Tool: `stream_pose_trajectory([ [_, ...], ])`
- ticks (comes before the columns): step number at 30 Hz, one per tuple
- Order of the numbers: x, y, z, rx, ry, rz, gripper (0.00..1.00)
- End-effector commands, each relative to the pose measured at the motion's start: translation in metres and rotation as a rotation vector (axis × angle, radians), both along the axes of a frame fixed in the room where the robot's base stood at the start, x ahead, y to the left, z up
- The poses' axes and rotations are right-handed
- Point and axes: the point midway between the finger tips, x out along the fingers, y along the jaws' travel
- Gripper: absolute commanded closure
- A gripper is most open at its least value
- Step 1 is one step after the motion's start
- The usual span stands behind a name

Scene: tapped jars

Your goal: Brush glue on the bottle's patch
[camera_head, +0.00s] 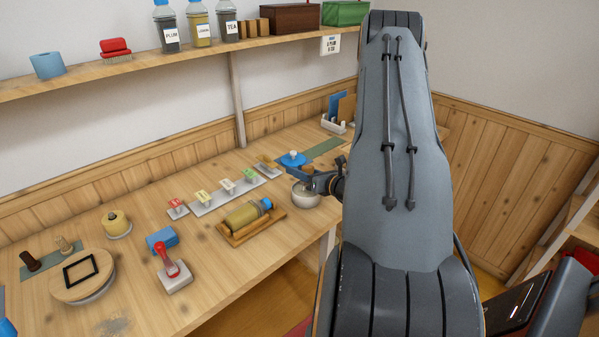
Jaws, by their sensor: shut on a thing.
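The bottle (243,215) lies on its side in a wooden cradle (233,240), its yellowish body to the left and its blue cap to the right. I cannot make out the patch on it clearly. My gripper (309,182) is right of the bottle, just above a white bowl (306,200). It is shut on a small brush, whose brown handle end (307,168) seems to show at the jaws. The brush's tip is hidden at the bowl, and I cannot tell whether it touches what is inside.
A row of small labelled stamps or blocks (227,186) stands on a white strip behind the bottle. A blue-lidded pot (293,159) is behind the bowl. My arm hides the table's right part.

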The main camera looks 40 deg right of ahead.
Motion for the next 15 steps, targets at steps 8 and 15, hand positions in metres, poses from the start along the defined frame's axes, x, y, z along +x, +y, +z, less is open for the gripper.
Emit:
stream_pose_trajectory([
  [8, -0.0009, 0.0007, -0.0025, 0.003, 0.005, 0.000, 0.87],
  [15, -0.0010, 0.0008, 0.0015, 0.003, 0.005, 0.000, 0.87],
])
